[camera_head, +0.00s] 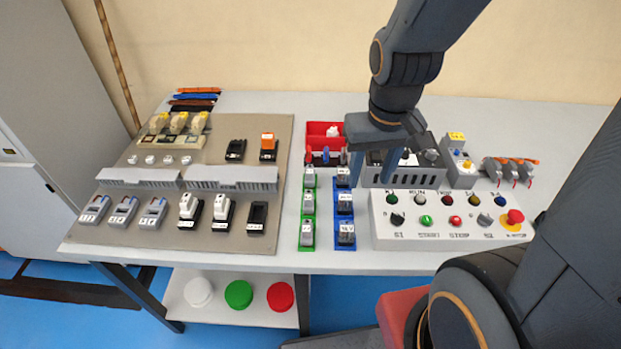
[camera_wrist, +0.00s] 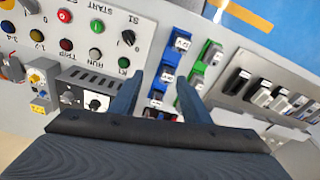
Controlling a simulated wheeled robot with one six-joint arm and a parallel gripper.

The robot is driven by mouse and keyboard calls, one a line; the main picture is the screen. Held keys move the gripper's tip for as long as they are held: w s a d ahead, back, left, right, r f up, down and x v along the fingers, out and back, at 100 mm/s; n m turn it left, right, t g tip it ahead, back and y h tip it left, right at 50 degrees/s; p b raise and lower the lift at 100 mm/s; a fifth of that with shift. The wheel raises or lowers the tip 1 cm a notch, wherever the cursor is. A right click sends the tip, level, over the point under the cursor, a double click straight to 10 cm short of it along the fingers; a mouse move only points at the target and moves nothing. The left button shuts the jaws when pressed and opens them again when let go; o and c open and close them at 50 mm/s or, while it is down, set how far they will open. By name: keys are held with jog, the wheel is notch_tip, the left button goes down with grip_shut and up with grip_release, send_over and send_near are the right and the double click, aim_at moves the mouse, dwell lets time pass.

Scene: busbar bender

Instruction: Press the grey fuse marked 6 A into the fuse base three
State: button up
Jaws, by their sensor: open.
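Fuse-like blocks stand in two columns: grey ones in a green rack (camera_head: 308,220) and grey-and-dark ones in a blue rack (camera_head: 344,220). Their labels are too small to read, so I cannot tell which is marked 6 A. Three fuse bases stand at the grey panel's front right; two hold white fuses (camera_head: 190,207) (camera_head: 221,209), and the rightmost black base (camera_head: 257,217) looks empty. In the wrist view, the blue rack's blocks (camera_wrist: 168,76) show between and beyond my fingers (camera_wrist: 160,80).
The control box (camera_head: 450,215) with buttons is right of the racks, with a grey unit (camera_head: 405,175) behind it. A red bin (camera_head: 322,138) stands behind the racks. Wire ducts (camera_head: 232,178) cross the panel (camera_head: 160,240). Bare table lies at the back right.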

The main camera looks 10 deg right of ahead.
jog(key=shift+o, duration=1.3)
jog(key=shift+w, duration=0.1)
jog(key=m+g+y+p, duration=0.1)
jog(key=m, duration=1.9)
send_over(310, 169)
jog(key=d, duration=0.1)
notch_tip(310, 169, down, 5)
jog(key=shift+a+f+p, duration=0.25)
jog(key=shift+f+p, duration=0.4)
jog(key=shift+f, duration=1.1)
jog(key=shift+a+f+p, duration=0.2)
jog(key=shift+f+p, duration=0.4)
jog(key=shift+f, duration=1.1)
jog(key=shift+c, duration=0.4)
jog(key=c, duration=1.1)
